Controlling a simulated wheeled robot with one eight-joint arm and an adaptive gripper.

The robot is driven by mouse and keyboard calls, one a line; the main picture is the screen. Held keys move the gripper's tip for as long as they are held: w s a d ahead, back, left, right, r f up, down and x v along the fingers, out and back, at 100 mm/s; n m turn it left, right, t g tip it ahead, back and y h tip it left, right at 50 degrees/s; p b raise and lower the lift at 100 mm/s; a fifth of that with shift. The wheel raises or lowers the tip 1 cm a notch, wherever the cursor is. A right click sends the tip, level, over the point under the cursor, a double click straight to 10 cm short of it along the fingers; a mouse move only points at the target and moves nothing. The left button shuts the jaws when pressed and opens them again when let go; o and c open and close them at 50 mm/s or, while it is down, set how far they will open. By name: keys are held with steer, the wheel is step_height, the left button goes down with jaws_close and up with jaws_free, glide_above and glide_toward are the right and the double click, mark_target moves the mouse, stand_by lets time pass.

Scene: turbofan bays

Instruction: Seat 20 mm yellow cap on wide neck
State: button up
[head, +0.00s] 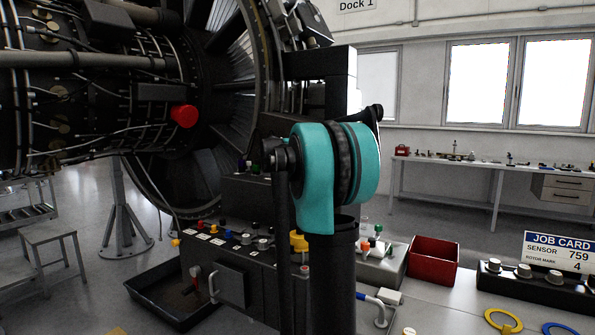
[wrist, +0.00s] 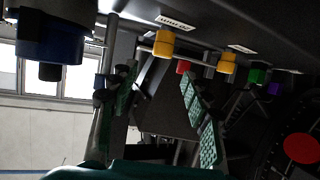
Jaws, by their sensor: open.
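My gripper (wrist: 160,75) shows in the wrist view with its two green-padded fingers apart. I see nothing held between them. A yellow cap (wrist: 163,43) is beyond the fingertips, under a dark labelled panel, and a second yellow cap (wrist: 227,63) is to its right. I cannot tell which is the 20 mm one. In the head view, a yellow cap (head: 298,241) shows just left of my arm, and a smaller yellow one (head: 176,242) is at the panel's left end. My gripper is hidden behind my arm there. I cannot pick out the wide neck.
Red (wrist: 183,67), green (wrist: 257,75) and purple (wrist: 274,88) caps are near the yellow ones. A large blue cylinder (wrist: 50,45) is at upper left. In the head view, a red bin (head: 433,261) and a job card (head: 558,252) are on the bench; the engine is at left.

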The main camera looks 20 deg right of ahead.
steer(key=v, duration=0.4)
steer(key=shift+s+a+r, duration=0.15)
steer(key=shift+s+a, duration=0.1)
steer(key=shift+s, duration=0.1)
